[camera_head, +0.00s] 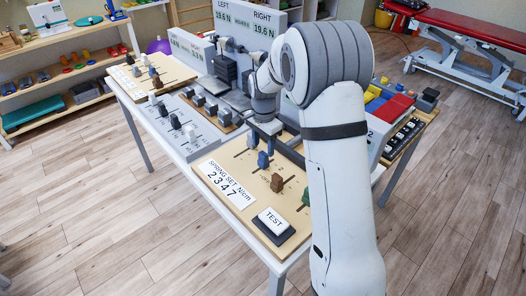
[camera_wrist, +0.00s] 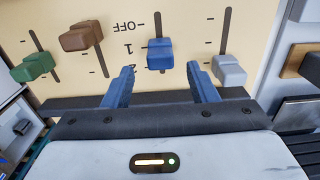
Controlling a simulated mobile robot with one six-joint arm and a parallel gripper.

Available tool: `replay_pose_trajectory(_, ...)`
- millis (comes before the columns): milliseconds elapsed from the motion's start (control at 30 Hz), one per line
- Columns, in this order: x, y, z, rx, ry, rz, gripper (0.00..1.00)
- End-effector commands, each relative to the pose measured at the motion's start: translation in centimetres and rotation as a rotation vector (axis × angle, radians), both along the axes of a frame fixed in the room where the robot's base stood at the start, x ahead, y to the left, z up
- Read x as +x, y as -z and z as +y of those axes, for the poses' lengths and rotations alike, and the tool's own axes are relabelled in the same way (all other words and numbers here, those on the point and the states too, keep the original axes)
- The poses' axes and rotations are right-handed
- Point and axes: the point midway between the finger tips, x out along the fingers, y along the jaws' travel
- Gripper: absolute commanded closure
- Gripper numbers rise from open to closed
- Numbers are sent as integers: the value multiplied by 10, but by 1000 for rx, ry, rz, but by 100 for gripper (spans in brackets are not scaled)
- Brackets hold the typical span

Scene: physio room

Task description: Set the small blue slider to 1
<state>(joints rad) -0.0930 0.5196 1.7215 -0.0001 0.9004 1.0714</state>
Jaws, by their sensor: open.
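The small blue slider (camera_wrist: 160,54) stands in its slot on the cream panel in the wrist view, beside the marks OFF, 1 and 2, which appear upside down. Its knob sits around the 1 and 2 marks; its exact setting is hard to tell. In the head view the blue slider (camera_head: 263,160) stands on the spring-set panel (camera_head: 225,181). My gripper (camera_wrist: 160,78) is open, with one blue finger on each side of the slider's line. The fingertips are apart from the knob in the picture. In the head view, my arm hides part of the panel.
A brown slider (camera_wrist: 80,37) and a green slider (camera_wrist: 33,67) stand left of the blue one, and a grey slider (camera_wrist: 229,70) stands close on the right. A TEST button (camera_head: 272,222) lies at the panel's near edge. Other slider panels and force displays (camera_head: 264,28) fill the table.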

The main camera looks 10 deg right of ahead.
Motion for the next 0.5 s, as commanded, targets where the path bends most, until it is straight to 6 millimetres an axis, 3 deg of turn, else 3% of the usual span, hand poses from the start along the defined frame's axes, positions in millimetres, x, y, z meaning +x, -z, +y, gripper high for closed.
replay_pose_trajectory(200,0,-32,0,0,0,-2,47)
replay_pose_trajectory(500,0,-41,0,0,0,0,47)
